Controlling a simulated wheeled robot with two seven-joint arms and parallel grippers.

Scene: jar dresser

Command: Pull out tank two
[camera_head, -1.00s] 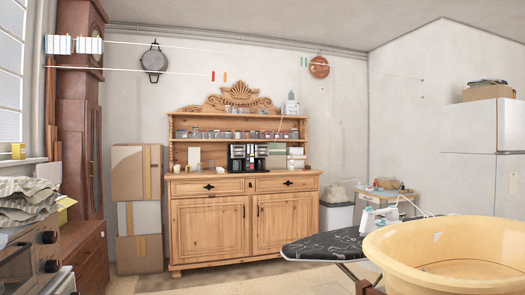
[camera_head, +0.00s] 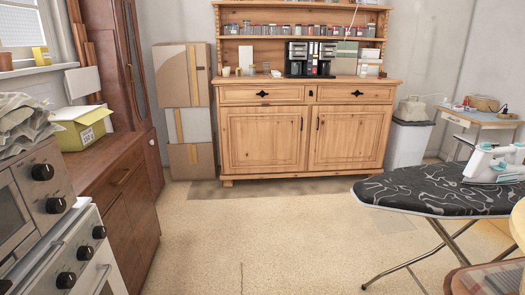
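A black and silver coffee machine (camera_head: 310,58) stands on the worktop of the wooden dresser (camera_head: 265,138), across the room. It looks like two similar units side by side with a narrow red and white strip between them. I cannot make out separate tanks or which is tank two at this size. Neither of my grippers is in view.
An ironing board (camera_head: 425,190) with an iron (camera_head: 492,163) blocks the right foreground. A stove (camera_head: 75,260) and brown cabinet (camera_head: 125,190) line the left. Stacked boxes (camera_head: 185,75) and a white bin (camera_head: 407,143) flank the dresser. The floor (camera_head: 260,230) between is clear.

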